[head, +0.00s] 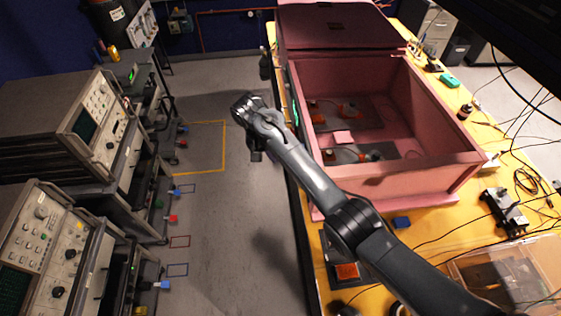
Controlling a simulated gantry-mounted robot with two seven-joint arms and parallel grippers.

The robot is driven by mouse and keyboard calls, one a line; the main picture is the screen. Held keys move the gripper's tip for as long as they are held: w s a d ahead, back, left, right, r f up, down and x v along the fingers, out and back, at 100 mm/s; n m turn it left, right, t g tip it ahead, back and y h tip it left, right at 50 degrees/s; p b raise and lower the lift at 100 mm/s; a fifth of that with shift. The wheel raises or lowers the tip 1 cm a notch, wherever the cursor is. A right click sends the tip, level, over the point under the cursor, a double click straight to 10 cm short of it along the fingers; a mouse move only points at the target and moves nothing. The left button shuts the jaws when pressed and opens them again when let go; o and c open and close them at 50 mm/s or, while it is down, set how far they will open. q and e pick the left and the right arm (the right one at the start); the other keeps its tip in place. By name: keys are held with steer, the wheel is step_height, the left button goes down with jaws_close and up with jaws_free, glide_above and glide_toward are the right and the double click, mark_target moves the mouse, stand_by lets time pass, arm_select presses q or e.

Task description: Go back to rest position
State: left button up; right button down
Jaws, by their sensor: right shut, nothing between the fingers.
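My right arm comes in from the lower right and reaches up and left across the front left of the pink foam enclosure (400,186). Its right gripper (256,156) hangs past the table's left edge, over the grey floor. The gripper is small and dark here, with its fingers pointing down; it is shut and empty. It is outside the enclosure, apart from its left wall. The enclosure's lid (335,28) is open at the back. My left gripper is not in view.
The yellow table (483,150) holds cables, a small blue block (401,222) and a clear box (510,270). Several small parts lie inside the enclosure. Instrument racks (70,120) stand along the left. Clear floor (225,235) lies between racks and table.

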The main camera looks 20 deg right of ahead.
steer(key=shift+a+r, duration=0.2)
steer(key=shift+r, duration=0.1)
